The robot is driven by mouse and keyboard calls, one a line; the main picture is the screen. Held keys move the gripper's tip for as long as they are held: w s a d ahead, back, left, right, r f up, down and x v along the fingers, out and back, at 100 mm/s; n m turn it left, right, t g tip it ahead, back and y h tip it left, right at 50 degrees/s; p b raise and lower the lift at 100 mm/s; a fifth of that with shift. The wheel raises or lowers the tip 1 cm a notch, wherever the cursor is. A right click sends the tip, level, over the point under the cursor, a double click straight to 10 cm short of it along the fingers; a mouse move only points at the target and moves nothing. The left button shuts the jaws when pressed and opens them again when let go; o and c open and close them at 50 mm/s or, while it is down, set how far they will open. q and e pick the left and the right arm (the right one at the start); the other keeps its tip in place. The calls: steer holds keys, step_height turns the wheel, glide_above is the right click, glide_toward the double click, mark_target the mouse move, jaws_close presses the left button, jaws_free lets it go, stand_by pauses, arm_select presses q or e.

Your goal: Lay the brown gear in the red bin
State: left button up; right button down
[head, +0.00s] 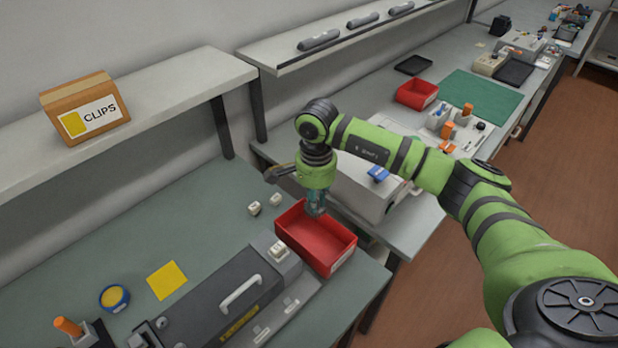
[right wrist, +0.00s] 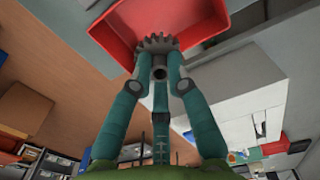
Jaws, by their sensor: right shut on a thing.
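The near red bin (head: 338,262) stands on the grey-green table at its right end, open side up. My right gripper (head: 316,210) points down over the bin's back part. In the right wrist view my right gripper (right wrist: 160,68) is shut on the gear (right wrist: 157,43), a toothed grey-brown piece with a short hub. The red bin (right wrist: 205,18) shows behind the gear there. I cannot tell the gap between gear and bin floor. The gear cannot be made out in the head view. My left gripper is not in view.
A dark grey machine with a handle (head: 240,290) stands left of the bin. Small white pieces (head: 276,199) lie behind it. A light grey box (head: 365,190) is close on the right. A second red bin (head: 417,94) sits farther back by a green mat (head: 480,95).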

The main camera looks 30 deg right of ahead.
steer(key=shift+s+a+f+b, duration=0.1)
steer(key=shift+s+f+b, duration=0.25)
steer(key=shift+f+b, duration=0.35)
steer(key=shift+f, duration=0.5)
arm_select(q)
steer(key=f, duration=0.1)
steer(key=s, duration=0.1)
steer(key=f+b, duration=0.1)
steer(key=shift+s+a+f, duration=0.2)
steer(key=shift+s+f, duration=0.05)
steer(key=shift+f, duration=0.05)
arm_select(e)
step_height(320, 180, down, 2)
steer(key=shift+w+f, duration=0.15)
steer(key=shift+f, duration=0.05)
